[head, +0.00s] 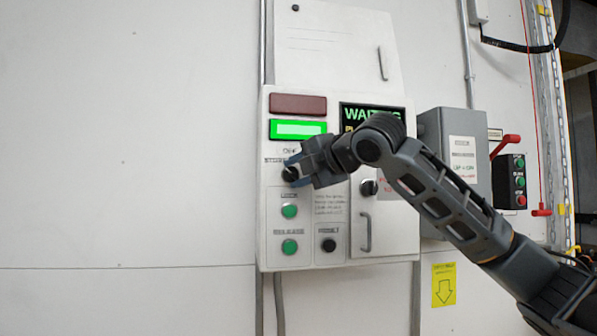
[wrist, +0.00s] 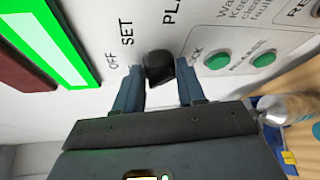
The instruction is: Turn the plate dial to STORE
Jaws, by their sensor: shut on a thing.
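A black dial (wrist: 158,65) sticks out of the pale control panel (head: 300,223), and in the head view only its edge shows (head: 289,175) beside the fingers. My gripper (head: 296,171) is shut on this dial, with one finger on each side in the wrist view (wrist: 163,83). The words OFF and SET and a label starting with PL are printed around it. I cannot read a STORE mark. The dial's pointer is not clear, so I cannot tell its setting.
Green LOCK (head: 289,211) and RELEASE (head: 290,247) buttons and a black button (head: 328,245) sit below. A lit green panel (head: 298,129) is above. Another dark knob (head: 369,188) and a grey box (head: 455,160) with a red lever (head: 506,145) are to the right.

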